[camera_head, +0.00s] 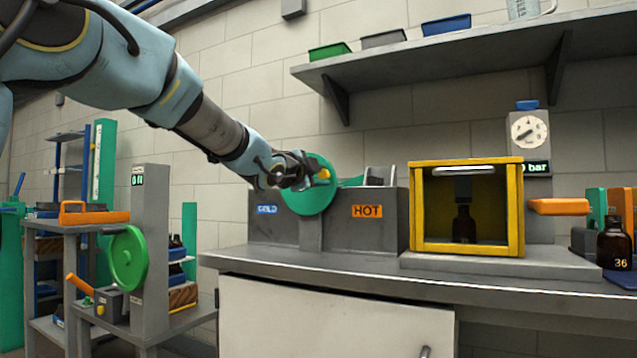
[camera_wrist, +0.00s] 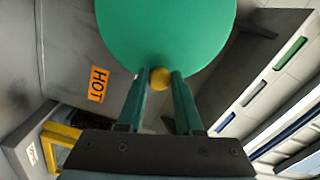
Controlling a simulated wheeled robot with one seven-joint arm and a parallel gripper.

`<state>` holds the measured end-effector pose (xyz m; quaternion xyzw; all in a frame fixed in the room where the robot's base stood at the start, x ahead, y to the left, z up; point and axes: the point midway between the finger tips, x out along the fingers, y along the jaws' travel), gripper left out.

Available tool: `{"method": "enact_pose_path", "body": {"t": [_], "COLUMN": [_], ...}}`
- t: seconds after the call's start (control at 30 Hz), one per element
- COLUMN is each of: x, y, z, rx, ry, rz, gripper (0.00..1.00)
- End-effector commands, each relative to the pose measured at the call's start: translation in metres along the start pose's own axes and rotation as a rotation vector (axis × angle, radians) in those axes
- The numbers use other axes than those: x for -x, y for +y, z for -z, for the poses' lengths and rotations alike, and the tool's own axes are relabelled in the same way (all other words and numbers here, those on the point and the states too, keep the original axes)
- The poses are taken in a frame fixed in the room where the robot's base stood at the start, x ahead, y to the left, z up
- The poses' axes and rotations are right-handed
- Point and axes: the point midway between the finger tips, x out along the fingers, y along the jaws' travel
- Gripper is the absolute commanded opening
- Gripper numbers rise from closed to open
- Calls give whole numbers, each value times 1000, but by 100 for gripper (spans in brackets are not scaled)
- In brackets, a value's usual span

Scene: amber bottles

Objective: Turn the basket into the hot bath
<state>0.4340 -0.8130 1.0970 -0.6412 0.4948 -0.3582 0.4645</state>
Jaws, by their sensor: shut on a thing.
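A grey double bath (camera_head: 263,236) stands on the bench, with a blue COLD label (camera_head: 267,210) at left and an orange HOT label (camera_head: 367,211) at right. A green disc (camera_head: 312,204) is on its front between the labels, with a yellow knob near its rim. My gripper (camera_head: 318,175) is at the upper part of the disc. In the wrist view the yellow knob (camera_wrist: 160,78) sits between my two fingertips, which are shut on it. The HOT label (camera_wrist: 98,84) also shows there. The basket cannot be made out clearly; a green piece (camera_head: 352,181) shows behind the disc.
Right of the bath stands a yellow-framed cabinet (camera_head: 415,210) with an amber bottle (camera_head: 463,224) inside. A gauge (camera_head: 529,132) and bottle 36 (camera_head: 614,245) are farther right. A shelf (camera_head: 440,48) with trays hangs above. At left are racks and a green handwheel (camera_head: 128,258).

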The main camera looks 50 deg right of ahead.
Motion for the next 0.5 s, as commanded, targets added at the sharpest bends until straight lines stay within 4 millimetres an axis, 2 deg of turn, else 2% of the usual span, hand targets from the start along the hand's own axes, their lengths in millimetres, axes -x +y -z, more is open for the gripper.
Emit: {"method": "enact_pose_path", "body": {"t": [0.03, 0.5], "x": [0, 0], "y": [7, 20], "z": [-1, -2], "rx": [-24, -257], "ry": [0, 2], "rz": [-2, 0], "gripper": [0, 0]}}
